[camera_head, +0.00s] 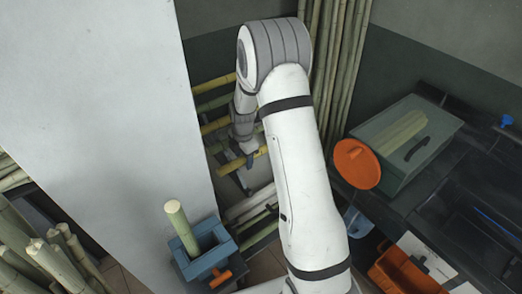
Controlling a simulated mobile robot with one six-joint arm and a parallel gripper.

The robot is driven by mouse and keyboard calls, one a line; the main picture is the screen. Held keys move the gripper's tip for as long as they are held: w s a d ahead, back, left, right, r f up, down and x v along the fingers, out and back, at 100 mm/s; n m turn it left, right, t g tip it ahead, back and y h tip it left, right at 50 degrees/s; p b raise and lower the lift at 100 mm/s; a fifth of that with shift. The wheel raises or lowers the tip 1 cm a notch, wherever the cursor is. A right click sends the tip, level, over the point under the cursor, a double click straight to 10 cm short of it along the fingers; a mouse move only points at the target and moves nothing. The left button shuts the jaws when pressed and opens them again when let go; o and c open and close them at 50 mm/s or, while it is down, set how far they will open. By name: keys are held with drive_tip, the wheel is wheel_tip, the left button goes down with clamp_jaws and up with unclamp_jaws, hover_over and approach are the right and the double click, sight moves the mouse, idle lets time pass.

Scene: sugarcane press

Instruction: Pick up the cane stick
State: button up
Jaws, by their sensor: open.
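Several short cane sticks lie roughly level, one above another, on a rack beyond my arm; an upper one (214,84) is yellow-green. My gripper (243,181) is at the lower part of this stack, pointing down and away from my arm. It is open. A yellow cane stick (256,156) lies right at the gripper, and its right end shows beside my arm. I cannot tell whether this stick is between the fingers or behind them. Another short cane stick (180,224) stands tilted in a blue box-like holder (199,268). My arm hides the rack's right part.
A pale panel (110,100) stands close left of the rack. Tall canes (343,60) stand behind my arm. A green-grey machine (400,150) with an orange disc (357,164) sits on the dark counter at right. An orange bin (400,270) is below. Cut canes (45,255) fill the lower left.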

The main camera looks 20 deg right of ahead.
drive_tip(key=shift+c, duration=0.5)
clamp_jaws()
drive_tip(key=shift+w+r, duration=0.1)
